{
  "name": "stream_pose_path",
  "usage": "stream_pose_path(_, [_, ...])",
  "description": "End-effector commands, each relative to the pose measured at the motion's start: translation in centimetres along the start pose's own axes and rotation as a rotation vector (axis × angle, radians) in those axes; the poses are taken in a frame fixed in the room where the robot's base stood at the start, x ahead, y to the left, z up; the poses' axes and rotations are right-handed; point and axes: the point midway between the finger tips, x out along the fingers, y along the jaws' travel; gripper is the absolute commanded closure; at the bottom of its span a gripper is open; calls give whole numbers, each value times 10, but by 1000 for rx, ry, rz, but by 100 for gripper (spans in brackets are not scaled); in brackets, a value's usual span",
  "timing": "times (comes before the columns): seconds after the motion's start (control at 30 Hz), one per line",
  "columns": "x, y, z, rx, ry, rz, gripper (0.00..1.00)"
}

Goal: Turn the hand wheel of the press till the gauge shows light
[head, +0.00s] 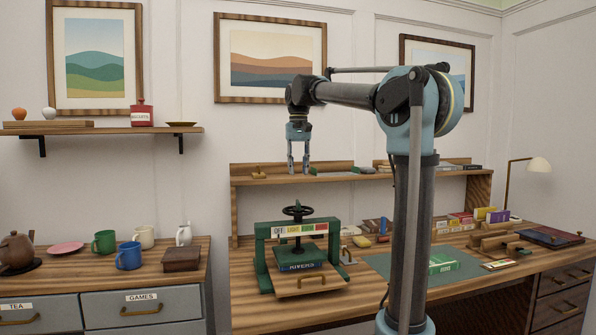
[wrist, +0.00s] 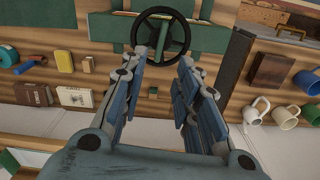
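The green press (head: 263,245) stands on the desk in the head view. Its black hand wheel (head: 298,211) sits on top of an upright screw. The gauge (head: 300,229) is a coloured strip on the crossbar, with OFF and LIGHT legible at its left; I cannot make out where it points. A dark book marked RIVERS (head: 300,266) lies under the green pressing plate. My gripper (head: 298,172) points down above the wheel, apart from it. In the wrist view the hand wheel (wrist: 188,30) shows beyond the fingertips; the two fingers (wrist: 164,58) are spread with nothing between them.
A shelf (head: 255,181) runs along the wall behind the press. Mugs (head: 128,256) and a brown box (head: 181,258) stand on the cabinet to the left. A green mat (head: 376,263) and several books lie to the right.

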Motion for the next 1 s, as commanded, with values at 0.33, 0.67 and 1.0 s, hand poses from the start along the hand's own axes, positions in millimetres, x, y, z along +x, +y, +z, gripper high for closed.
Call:
stream_pose_path(0.33, [0,0,0,0,0,0,71])
stream_pose_path(0.67, [-19,0,0,0,0,0,71])
stream_pose_path(1.0, [-47,-1,1,0,0,0,71])
